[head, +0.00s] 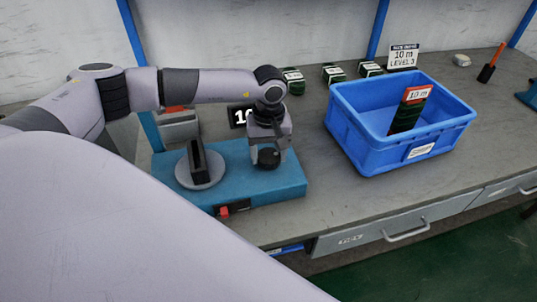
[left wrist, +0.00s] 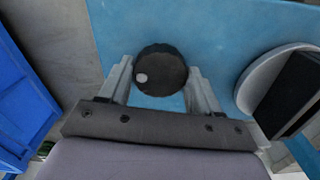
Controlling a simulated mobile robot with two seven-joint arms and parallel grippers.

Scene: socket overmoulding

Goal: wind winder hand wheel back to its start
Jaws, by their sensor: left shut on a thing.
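The winder (head: 235,192) is a blue box on the bench with a light grey disc (head: 190,180) carrying a black upright piece (head: 199,160). Its hand wheel (head: 268,158) is a small black round knob at the right part of the box. In the left wrist view, the hand wheel (left wrist: 162,66) shows a pale dot near its left side. My left gripper (head: 268,152) points down over the wheel. In the left wrist view, the fingers of my left gripper (left wrist: 160,80) sit on both sides of the wheel, shut on it. My right gripper is not in view.
A blue crate (head: 350,150) stands to the right with a dark green item labelled 10 m (head: 408,108) in it. A red switch (head: 223,212) is on the winder's front.

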